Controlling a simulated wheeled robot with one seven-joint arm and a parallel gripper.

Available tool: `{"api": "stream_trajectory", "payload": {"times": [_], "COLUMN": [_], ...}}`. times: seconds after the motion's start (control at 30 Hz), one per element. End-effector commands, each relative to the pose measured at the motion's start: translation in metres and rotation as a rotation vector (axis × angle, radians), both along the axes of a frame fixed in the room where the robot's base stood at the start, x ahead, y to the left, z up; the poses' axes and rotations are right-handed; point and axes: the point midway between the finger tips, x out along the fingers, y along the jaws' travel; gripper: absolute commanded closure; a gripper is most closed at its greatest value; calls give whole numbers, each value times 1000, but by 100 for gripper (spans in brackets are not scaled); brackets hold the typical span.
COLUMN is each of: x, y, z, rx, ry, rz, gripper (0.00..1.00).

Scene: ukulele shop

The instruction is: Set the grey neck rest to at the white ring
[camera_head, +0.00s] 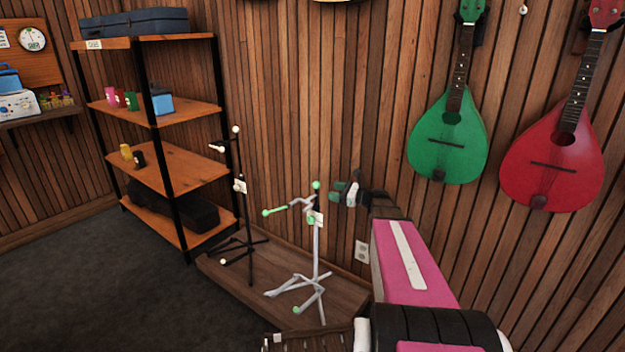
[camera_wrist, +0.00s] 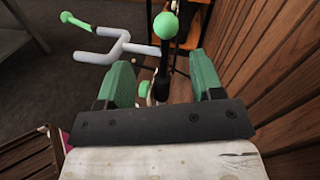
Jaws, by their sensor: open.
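The grey stand (camera_head: 316,255) is upright on the low wooden platform, with green tips on its parts. Its grey forked neck rest (camera_head: 297,203) is near the top and also shows in the wrist view (camera_wrist: 105,51). My gripper (camera_head: 344,193) is open just right of the stand's top, at about the neck rest's height in the head view. In the wrist view its green fingers (camera_wrist: 161,82) are apart, with a green ball (camera_wrist: 166,25) beyond them and the fork to the left. I cannot make out a white ring on the pole clearly.
A black stand (camera_head: 246,215) with white tips stands left of the grey one on the platform (camera_head: 345,292). A wooden shelf unit (camera_head: 185,175) is further left. The plank wall is close on the right, with a green (camera_head: 449,140) and a red instrument (camera_head: 553,165) hanging on it.

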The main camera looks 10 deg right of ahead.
Motion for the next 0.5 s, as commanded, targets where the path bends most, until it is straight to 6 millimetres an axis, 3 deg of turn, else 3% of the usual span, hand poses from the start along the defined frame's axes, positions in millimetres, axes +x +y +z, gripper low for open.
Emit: {"api": "stream_trajectory", "payload": {"times": [0.17,0.5], "x": [8,39], "y": [3,49], "z": [3,3], "rx": [30,26], "ry": [5,5], "rz": [-9,-8], "gripper": [40,40]}}
